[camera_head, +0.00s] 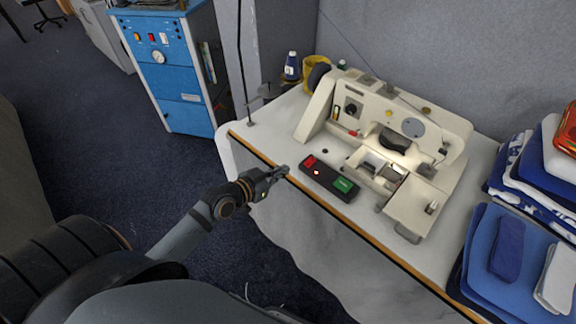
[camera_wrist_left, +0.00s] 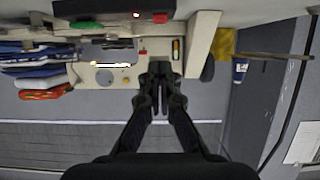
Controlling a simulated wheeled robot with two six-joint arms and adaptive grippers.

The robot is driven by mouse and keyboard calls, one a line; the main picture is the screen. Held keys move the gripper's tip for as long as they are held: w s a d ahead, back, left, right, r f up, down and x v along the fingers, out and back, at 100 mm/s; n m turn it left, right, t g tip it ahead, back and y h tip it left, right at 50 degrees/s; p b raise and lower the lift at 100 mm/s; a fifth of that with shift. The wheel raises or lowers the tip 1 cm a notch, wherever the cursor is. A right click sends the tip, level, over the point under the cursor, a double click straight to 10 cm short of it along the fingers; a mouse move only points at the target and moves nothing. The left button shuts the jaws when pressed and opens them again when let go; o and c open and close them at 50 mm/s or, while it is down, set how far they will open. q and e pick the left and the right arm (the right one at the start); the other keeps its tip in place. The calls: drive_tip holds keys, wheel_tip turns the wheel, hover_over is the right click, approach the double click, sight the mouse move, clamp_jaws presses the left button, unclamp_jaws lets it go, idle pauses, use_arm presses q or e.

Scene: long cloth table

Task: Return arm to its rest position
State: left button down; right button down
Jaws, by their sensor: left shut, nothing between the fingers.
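My left gripper (camera_head: 279,173) is at the table's front edge in the head view, beside the left end of a dark control box (camera_head: 318,176) with a red and a green button. Its fingers are together with nothing between them. In the left wrist view the closed gripper (camera_wrist_left: 160,105) points toward the sewing machine (camera_wrist_left: 115,75), which appears upside down there. I cannot tell whether the fingertips touch the table. My right gripper is in neither view.
The cream sewing machine (camera_head: 385,130) stands on the white table (camera_head: 275,120). Folded blue cloths (camera_head: 500,245) lie at the right. A blue cabinet (camera_head: 172,75) stands at the back left. Carpeted floor at left is clear.

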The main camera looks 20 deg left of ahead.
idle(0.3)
use_arm(q)
drive_tip(key=s+a+f+n+g+y, duration=0.1)
drive_tip(key=s+a+f+g+y, duration=0.15)
drive_tip(key=f, duration=0.75)
drive_tip(key=s+a+f+n+g+y, duration=0.1)
drive_tip(key=s+a+f, duration=0.3)
drive_tip(key=f, duration=0.6)
drive_tip(key=s+a+f+n+g+y, duration=0.1)
drive_tip(key=s+a+f+g, duration=0.2)
drive_tip(key=f, duration=0.6)
drive_tip(key=s+d+f+g, duration=0.1)
drive_tip(key=s+f, duration=0.5)
drive_tip(key=s, duration=0.3)
drive_tip(key=s+d+f+g, duration=0.1)
drive_tip(key=s+f+g, duration=0.1)
drive_tip(key=s+f, duration=0.4)
drive_tip(key=s+d+f+g, duration=0.1)
drive_tip(key=s+f, duration=0.5)
drive_tip(key=s, duration=0.7)
drive_tip(key=shift+s+f+g+y, duration=0.2)
drive_tip(key=shift+f+g+y, duration=0.15)
drive_tip(key=shift+g, duration=0.3)
drive_tip(key=shift+d, duration=0.1)
